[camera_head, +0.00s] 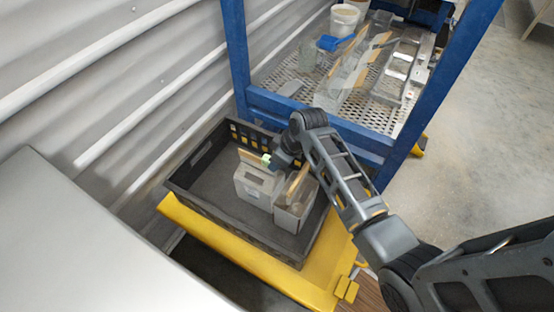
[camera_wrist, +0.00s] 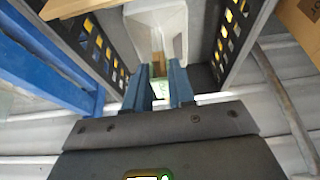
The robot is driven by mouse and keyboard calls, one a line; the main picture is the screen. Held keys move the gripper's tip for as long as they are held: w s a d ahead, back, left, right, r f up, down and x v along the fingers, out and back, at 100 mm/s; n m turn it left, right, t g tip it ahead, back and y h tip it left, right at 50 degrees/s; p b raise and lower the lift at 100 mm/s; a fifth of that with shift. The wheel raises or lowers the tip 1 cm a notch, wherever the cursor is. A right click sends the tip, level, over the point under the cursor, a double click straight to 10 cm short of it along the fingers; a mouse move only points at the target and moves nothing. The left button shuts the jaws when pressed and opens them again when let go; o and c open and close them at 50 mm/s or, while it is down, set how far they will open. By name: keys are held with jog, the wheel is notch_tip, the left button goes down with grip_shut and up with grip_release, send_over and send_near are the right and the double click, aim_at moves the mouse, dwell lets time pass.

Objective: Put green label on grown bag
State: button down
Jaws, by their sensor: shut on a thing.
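My gripper (camera_head: 275,162) is over the dark crate (camera_head: 190,195) and shut on a small green label (camera_head: 266,158). In the wrist view my gripper (camera_wrist: 160,78) shows the pale green label (camera_wrist: 160,91) between its two blue-grey fingers. A whitish, cloudy bag (camera_wrist: 156,32) lies just beyond the fingertips, inside the crate. A small brown piece (camera_wrist: 157,66) shows between the fingertips, at the bag's near end. I cannot tell whether the label touches the bag.
Pale boxes (camera_head: 255,188) stand in the crate, right under my gripper. The crate rests on a yellow cart (camera_head: 235,258). Behind is a blue-framed bench (camera_head: 235,55) with clear bags (camera_head: 345,75), trays and a white bucket (camera_head: 344,20). A ribbed wall is at the left.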

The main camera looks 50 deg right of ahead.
jog(key=shift+c, duration=1.6)
grip_release()
notch_tip(320, 180, up, 7)
jog(key=p, duration=0.7)
dwell(0.4)
